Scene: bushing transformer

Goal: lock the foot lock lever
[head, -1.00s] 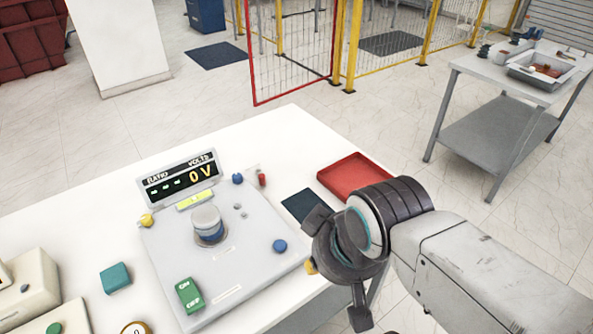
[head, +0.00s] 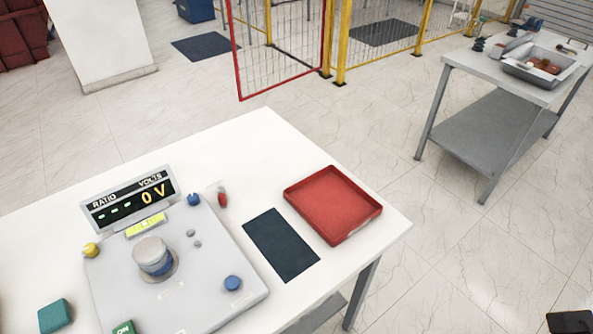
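No foot lock lever can be made out in the head view. Only a small dark piece (head: 570,321) shows at the bottom right corner, cut off by the picture edge. It looks like a fingertip of my gripper, but the rest of the gripper and arm is out of the picture. Whether the gripper is open or shut, or holds anything, cannot be seen.
A grey workbench (head: 490,75) stands back right, near a red-framed fence gate (head: 237,60). Tiled floor between is clear.

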